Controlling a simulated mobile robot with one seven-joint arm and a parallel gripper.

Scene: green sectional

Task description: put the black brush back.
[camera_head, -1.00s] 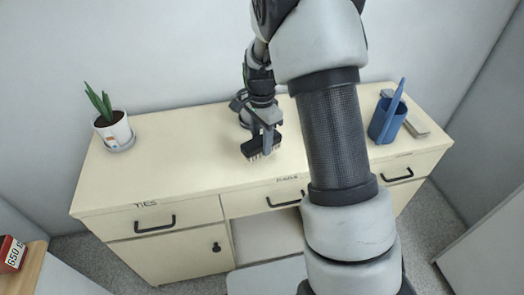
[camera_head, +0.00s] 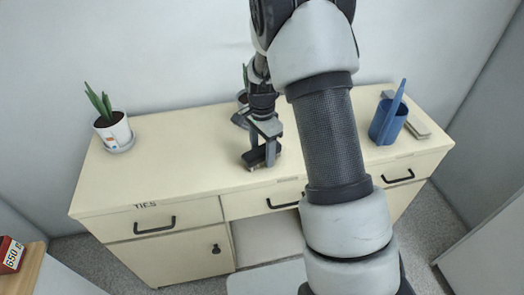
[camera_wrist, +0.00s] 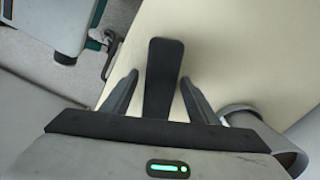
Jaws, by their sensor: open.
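The black brush (camera_head: 262,154) is at the desk top near its front edge, left of my arm. Its dark handle (camera_wrist: 163,65) runs between my fingers in the wrist view. My gripper (camera_head: 262,160) points down over the brush, with one finger on each side. In the wrist view my gripper (camera_wrist: 158,95) is open, with gaps between both fingers and the handle. The bristles are not visible now.
The cream desk (camera_head: 180,165) has labelled drawers. A potted plant (camera_head: 114,131) stands at left, and a blue cup (camera_head: 388,122) with a blue item at right beside a flat grey item (camera_head: 417,129). A grey object behind my gripper is partly hidden. The desk's left middle is clear.

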